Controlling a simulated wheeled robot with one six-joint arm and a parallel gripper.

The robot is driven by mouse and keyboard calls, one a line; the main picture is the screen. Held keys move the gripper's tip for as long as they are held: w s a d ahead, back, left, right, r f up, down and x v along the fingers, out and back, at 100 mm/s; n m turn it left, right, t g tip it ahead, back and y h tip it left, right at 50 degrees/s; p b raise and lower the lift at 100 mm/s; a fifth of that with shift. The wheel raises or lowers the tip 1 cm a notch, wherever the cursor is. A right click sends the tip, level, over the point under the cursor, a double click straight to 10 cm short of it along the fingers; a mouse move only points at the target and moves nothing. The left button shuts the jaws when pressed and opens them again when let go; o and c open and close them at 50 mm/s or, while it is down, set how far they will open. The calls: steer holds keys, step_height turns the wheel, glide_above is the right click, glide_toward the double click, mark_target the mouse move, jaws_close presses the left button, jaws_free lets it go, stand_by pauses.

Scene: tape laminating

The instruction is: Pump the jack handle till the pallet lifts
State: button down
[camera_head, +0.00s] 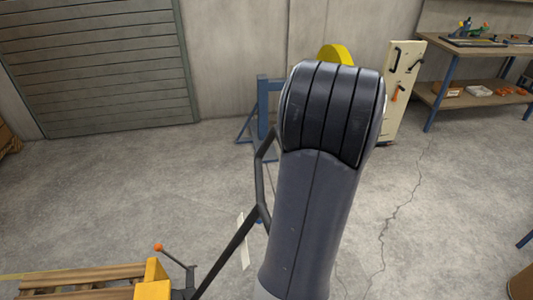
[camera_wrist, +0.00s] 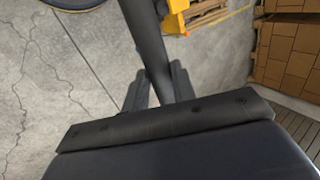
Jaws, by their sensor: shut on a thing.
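The dark jack handle (camera_head: 236,250) rises from the yellow pallet jack (camera_head: 153,288) at the lower left to a bent loop grip, partly covered by my arm. A short lever with an orange knob (camera_head: 159,247) stands at the jack. The wooden pallet (camera_head: 75,275) lies low beside it, cut by the frame edge; its height off the floor is unclear. In the wrist view, my gripper (camera_wrist: 158,82) is shut on the handle bar (camera_wrist: 143,38), a finger on each side. The yellow jack (camera_wrist: 178,14) and pallet (camera_wrist: 210,10) show beyond.
Stacked cardboard boxes (camera_wrist: 290,55) stand at the right in the wrist view. In the head view, a blue stand (camera_head: 264,105), a pale cabinet (camera_head: 402,88) and a workbench (camera_head: 480,55) stand at the back. The cracked concrete floor (camera_head: 440,210) is clear on the right.

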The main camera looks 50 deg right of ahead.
steer(key=s+d+f, duration=0.6)
steer(key=d, duration=0.2)
steer(key=shift+b, duration=0.4)
steer(key=shift+f, duration=0.1)
steer(key=c, duration=1.2)
jaws_free()
steer(key=shift+w, duration=0.1)
steer(key=shift+o, duration=0.2)
steer(key=v, duration=1.1)
steer(key=shift+w+a, duration=0.1)
steer(key=shift+w, duration=0.05)
steer(key=x, duration=1)
steer(key=shift+w+a, duration=0.3)
steer(key=shift+a, duration=0.15)
